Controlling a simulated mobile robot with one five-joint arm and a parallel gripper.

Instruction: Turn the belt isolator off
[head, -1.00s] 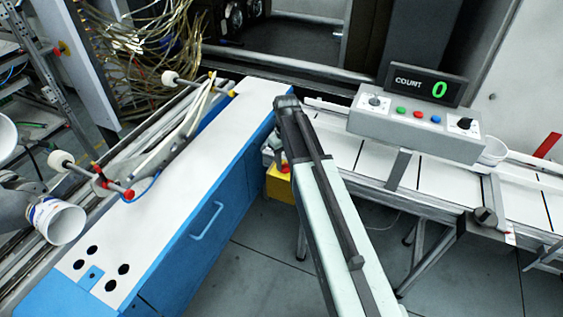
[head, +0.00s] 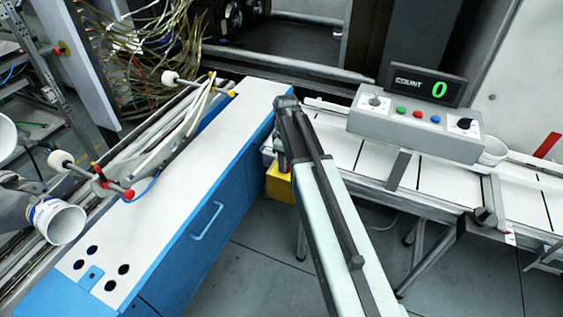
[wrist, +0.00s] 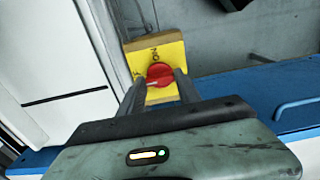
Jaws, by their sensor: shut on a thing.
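The belt isolator is a yellow box (wrist: 158,49) with a round red knob (wrist: 160,73), in the upper middle of the wrist view. "ON" lettering shows above the knob; a second mark at its left is partly hidden. A pale line crosses the knob roughly sideways in the picture. My gripper (wrist: 160,80) has one finger at each side of the knob and is shut on it. In the head view the yellow box (head: 279,184) shows low beside the blue cabinet, and my arm hides the knob.
A blue cabinet (head: 215,200) with a white top stands left of my arm. A conveyor (head: 450,185) runs to the right, with a grey control box (head: 415,132) and a count display (head: 425,86) reading 0. Bare floor lies below.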

